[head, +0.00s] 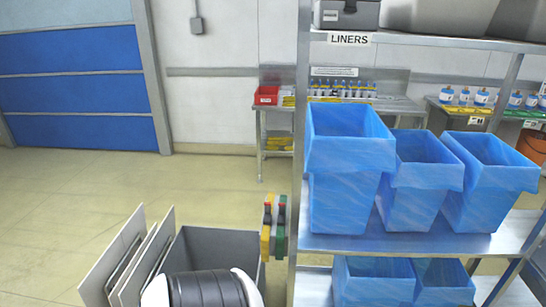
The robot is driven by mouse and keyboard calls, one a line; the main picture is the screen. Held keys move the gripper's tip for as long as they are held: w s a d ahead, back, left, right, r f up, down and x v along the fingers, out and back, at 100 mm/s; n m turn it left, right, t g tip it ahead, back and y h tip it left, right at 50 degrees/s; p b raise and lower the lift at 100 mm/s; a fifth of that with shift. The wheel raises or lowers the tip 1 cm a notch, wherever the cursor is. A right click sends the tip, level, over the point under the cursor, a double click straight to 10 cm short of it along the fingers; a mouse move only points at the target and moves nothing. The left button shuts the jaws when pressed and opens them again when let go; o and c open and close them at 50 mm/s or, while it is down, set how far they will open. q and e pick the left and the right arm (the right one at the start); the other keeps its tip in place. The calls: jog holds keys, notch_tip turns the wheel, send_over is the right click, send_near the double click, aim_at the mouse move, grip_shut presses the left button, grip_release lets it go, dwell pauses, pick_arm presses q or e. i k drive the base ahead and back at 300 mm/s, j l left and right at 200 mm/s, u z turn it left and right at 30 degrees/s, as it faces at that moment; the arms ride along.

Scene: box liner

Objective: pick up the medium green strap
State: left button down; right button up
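A green strap-like item (280,230) hangs upright on the left side of the shelf rack's front post. A yellow one (266,232) hangs beside it on the left. Both have red and dark parts at the top. They are small, so I cannot tell their size class or how they are held. Neither of my grippers shows in the head view.
The metal rack (420,242), labelled LINERS, holds several blue liner-lined boxes (345,190) on the right. A grey open bin (218,245) and upright pale panels (112,262) stand at the lower left. Open floor (100,185) lies behind them. A bench with bottles (342,96) is at the back.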

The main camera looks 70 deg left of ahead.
aim_at(280, 237)
jog(key=u, duration=2)
jog(key=j+u, duration=0.15)
jog(key=i+l, duration=0.05)
